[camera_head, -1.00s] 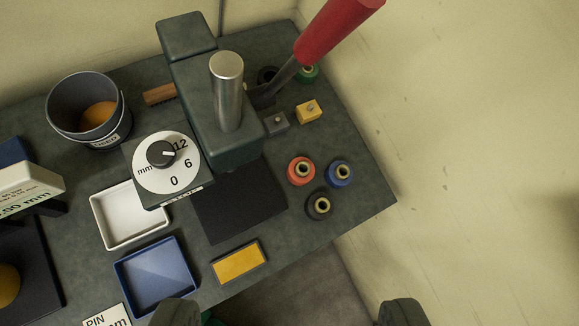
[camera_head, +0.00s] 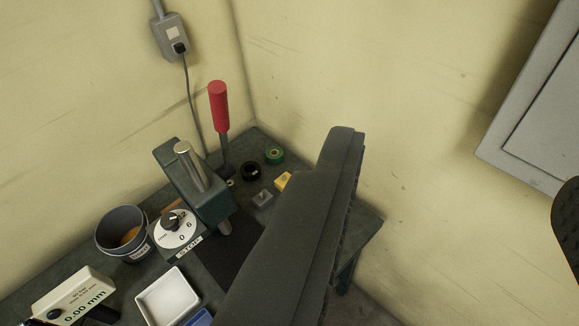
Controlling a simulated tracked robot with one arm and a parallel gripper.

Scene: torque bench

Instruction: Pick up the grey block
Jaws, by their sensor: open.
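The small grey block (camera_head: 263,198) lies on the dark bench top beside the press. It has a small knob or peg on top. A similar yellow block (camera_head: 283,181) lies just right of and behind it. My gripper (camera_head: 457,165) is open and empty, with its fingers wide apart. Its left finger crosses the middle of the picture, to the right of the grey block in view. Its right finger shows only at the right edge. The left finger hides the front right part of the bench.
The press (camera_head: 198,185) with a red lever (camera_head: 219,108) stands left of the grey block. Black (camera_head: 250,171) and green (camera_head: 275,155) rings lie behind. A bucket (camera_head: 124,232), gauge (camera_head: 74,297) and white tray (camera_head: 167,297) are at left. A grey cabinet (camera_head: 535,110) hangs at right.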

